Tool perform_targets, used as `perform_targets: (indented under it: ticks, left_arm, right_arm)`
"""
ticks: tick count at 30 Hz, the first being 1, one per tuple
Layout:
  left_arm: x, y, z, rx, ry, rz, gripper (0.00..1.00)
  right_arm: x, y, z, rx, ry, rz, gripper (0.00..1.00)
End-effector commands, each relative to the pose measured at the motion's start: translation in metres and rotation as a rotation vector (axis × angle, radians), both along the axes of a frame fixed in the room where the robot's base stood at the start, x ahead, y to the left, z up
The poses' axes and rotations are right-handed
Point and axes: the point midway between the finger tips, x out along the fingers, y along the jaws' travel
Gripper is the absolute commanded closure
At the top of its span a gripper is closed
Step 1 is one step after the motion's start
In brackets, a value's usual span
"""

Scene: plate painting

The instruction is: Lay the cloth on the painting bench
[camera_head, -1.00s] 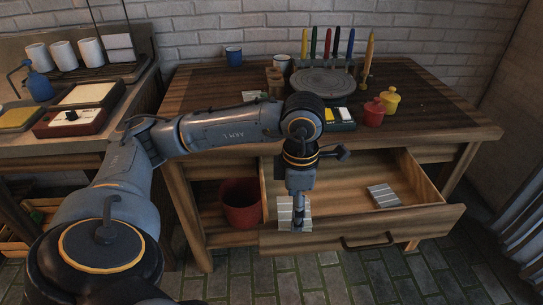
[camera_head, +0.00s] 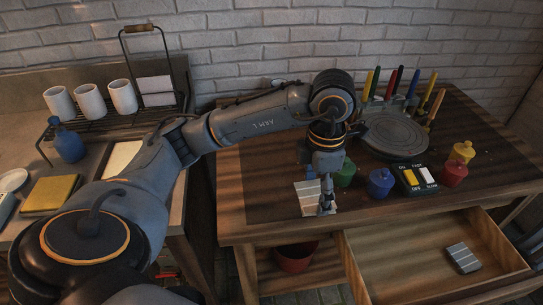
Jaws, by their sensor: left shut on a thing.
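A pale cloth with grey stripes (camera_head: 308,196) is in the fingers of my left gripper (camera_head: 326,205), over the front left part of the wooden painting bench (camera_head: 262,190). I cannot tell if the cloth touches the bench top. My left gripper points down and is shut on the cloth's right side, and it hides part of it. My right gripper is not in view.
A green pot (camera_head: 346,174), a blue pot (camera_head: 381,183) and a switch box (camera_head: 416,179) stand right of the cloth. A turntable (camera_head: 393,136), a red pot (camera_head: 454,173) and a yellow pot (camera_head: 462,152) are farther back or right. The bench's front left is clear.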

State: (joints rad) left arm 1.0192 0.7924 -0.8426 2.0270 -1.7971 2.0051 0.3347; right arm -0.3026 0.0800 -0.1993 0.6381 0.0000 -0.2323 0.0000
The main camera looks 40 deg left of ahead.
Motion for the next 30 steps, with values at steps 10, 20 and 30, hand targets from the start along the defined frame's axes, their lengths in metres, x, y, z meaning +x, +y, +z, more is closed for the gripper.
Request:
perform_targets:
  ticks: [10, 20, 30]
  left_arm:
    - [0.037, 0.048, -0.024, 0.002, 0.005, 0.012, 0.48]
    - [0.074, 0.094, -0.075, 0.0, 0.005, 0.005, 0.48]
    - [0.085, 0.109, -0.098, 0.0, 0.004, 0.005, 0.48]
  right_arm:
    - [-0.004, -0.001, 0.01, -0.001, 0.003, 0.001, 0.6]
    - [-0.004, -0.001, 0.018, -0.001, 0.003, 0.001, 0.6]
    - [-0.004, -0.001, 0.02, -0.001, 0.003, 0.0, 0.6]
